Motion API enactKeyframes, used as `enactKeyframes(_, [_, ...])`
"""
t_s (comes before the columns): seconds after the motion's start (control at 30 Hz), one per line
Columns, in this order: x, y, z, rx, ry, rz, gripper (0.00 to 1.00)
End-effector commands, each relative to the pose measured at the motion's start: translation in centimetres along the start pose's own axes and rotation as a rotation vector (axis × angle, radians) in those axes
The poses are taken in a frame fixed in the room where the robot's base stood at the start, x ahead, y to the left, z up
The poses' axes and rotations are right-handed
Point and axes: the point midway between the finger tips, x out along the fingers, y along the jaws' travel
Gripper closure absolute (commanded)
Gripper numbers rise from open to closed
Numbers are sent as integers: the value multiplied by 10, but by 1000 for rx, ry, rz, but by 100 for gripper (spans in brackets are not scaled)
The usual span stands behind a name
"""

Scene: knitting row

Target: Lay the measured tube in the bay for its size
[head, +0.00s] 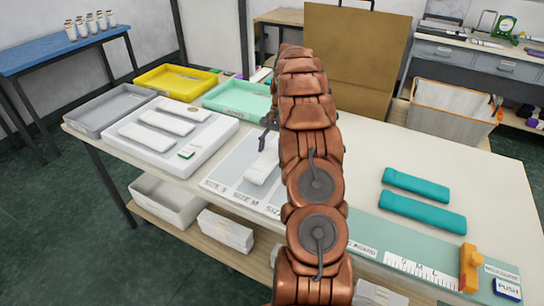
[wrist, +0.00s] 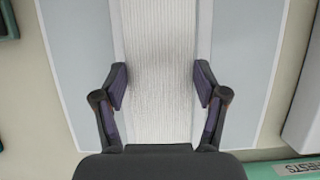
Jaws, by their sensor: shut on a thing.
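A white ribbed knitted tube (wrist: 158,40) runs up the middle of the wrist view, and my gripper (wrist: 160,88) is shut on it, one finger at each side. In the head view the tube (head: 262,166) shows left of my arm, which covers part of it. The tube is over the middle of the grey bay mat (head: 229,173), lined up with the bay marked SIZE M. Grey mat shows on both sides of it. I cannot tell whether the tube touches the mat. My arm hides the mat's right part. The measuring board (head: 366,233) with its S M L scale is bare.
A white tray (head: 217,139) with several white pieces stands left of the mat. Grey (head: 84,118), yellow (head: 206,91) and mint (head: 212,104) trays stand behind. Two teal bars (head: 423,211) lie at right, near the orange stop (head: 468,267) and PUSH button (head: 508,288).

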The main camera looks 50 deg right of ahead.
Motion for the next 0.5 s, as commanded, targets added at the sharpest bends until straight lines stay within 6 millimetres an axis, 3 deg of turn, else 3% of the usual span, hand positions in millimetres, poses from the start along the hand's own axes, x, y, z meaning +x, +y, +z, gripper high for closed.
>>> enactKeyframes(0.17, [0,-4,-3,0,-1,0,54])
enactKeyframes(0.5, [31,-2,-15,1,-2,1,54])
